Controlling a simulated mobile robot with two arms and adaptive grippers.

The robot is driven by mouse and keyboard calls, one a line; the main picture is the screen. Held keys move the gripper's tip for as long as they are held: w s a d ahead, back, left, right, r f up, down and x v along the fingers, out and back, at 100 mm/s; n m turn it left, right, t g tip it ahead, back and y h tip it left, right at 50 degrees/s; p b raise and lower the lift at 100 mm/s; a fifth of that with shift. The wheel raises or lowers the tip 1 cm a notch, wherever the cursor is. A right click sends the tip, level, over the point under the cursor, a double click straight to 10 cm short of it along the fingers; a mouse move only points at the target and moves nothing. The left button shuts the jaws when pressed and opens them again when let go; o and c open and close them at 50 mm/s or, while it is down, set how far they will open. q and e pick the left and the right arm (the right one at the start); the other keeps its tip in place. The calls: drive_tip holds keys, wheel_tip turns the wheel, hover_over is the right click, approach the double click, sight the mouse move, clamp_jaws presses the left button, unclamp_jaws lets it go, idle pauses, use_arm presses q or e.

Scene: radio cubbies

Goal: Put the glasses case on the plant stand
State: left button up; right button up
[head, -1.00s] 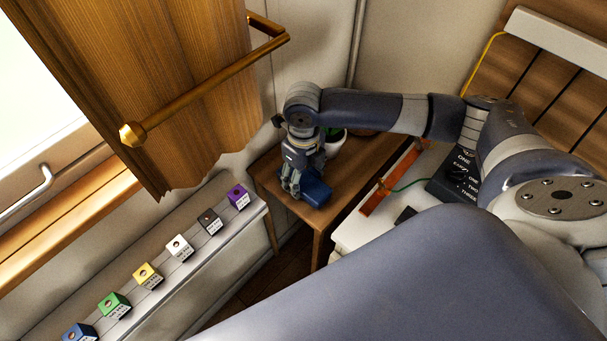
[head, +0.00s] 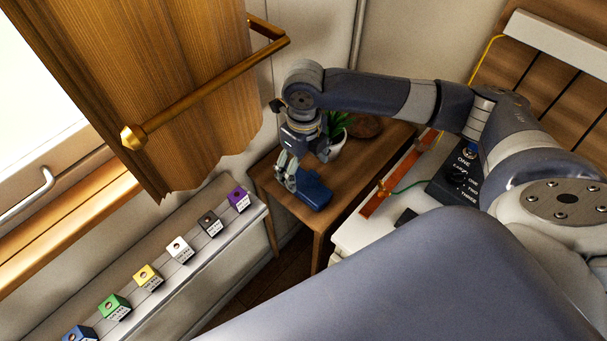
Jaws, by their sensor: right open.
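The dark blue glasses case (head: 314,192) lies on the brown wooden plant stand (head: 347,184), near its front left part. My right gripper (head: 289,184) is open at the left end of the case, just above the stand top. I cannot tell whether its fingers touch the case. My left gripper is not in view.
A potted plant (head: 337,138) and a round brown object (head: 366,126) stand at the back of the plant stand. A white surface with a black switch box (head: 455,183) is to the right. A shelf with several coloured cubes (head: 180,249) is at left. A brass rod (head: 205,92) hangs above.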

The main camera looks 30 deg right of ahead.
wheel_tip(320, 180, up, 7)
idle(0.3)
idle(0.5)
